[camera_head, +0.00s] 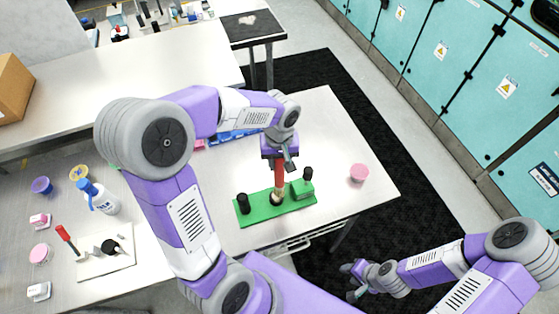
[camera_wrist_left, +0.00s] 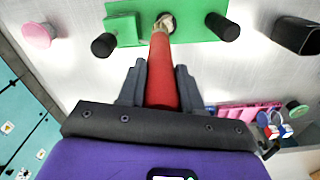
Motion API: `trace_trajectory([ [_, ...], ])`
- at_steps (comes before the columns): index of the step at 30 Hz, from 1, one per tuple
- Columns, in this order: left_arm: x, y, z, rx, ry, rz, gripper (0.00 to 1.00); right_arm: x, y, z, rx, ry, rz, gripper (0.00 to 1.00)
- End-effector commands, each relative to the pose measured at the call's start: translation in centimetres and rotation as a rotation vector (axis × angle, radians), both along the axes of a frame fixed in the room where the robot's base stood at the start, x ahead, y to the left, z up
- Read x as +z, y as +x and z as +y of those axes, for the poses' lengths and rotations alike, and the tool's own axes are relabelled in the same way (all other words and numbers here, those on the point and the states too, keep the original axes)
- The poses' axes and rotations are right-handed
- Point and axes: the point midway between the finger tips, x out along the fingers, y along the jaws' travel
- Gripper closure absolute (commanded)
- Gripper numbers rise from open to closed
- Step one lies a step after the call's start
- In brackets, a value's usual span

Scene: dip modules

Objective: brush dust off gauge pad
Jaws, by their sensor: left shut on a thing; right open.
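My left gripper (camera_head: 285,160) is shut on the red handle of a brush (camera_head: 280,176), which points down. It also shows in the left wrist view (camera_wrist_left: 160,85). The brush's pale bristles (camera_wrist_left: 164,22) are at the dark round pad (camera_head: 276,199) in the middle of a green base (camera_head: 252,217); whether they touch it I cannot tell. The base carries a black post (camera_head: 242,203) at its left and a green block (camera_head: 302,189) with a black knob (camera_head: 308,173) at its right. My right gripper (camera_head: 355,280) is open and empty, low beside the table.
A pink round container (camera_head: 359,173) stands right of the base. Blue and pink trays (camera_head: 235,136) lie behind my left arm. At the left are a white board (camera_head: 105,262) with a red-handled tool, a spray bottle (camera_head: 98,197) and small pots.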

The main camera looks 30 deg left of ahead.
Motion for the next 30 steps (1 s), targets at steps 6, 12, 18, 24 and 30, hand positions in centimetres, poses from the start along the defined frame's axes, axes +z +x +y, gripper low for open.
trace_trajectory([
  [6, 0.1, -0.9, 0.7, 0.002, 0.0, 0.0, 1.0, 0.0, 0.0, 0.0, 0.0, 0.0, 0.0, 0.57],
  [12, 0.2, -1.9, 1.5, 0.002, 0.0, 0.0, 1.0, -0.1, 0.0, 0.0, 0.0, 0.0, 0.0, 0.57],
  [18, -0.1, -2.3, 1.8, 0.0, 0.0, 0.0, 1.0, -0.4, 0.0, 0.0, 0.0, 0.0, 0.0, 0.57],
  [24, -0.1, -2.0, 1.5, -0.001, -0.001, 0.001, 1.0, -0.4, 0.0, 0.0, 0.0, 0.0, 0.0, 0.57],
  [30, -0.2, -0.9, 0.7, -0.002, -0.001, 0.001, 1.0, -0.5, 0.0, 0.0, 0.0, 0.0, 0.0, 0.57],
])
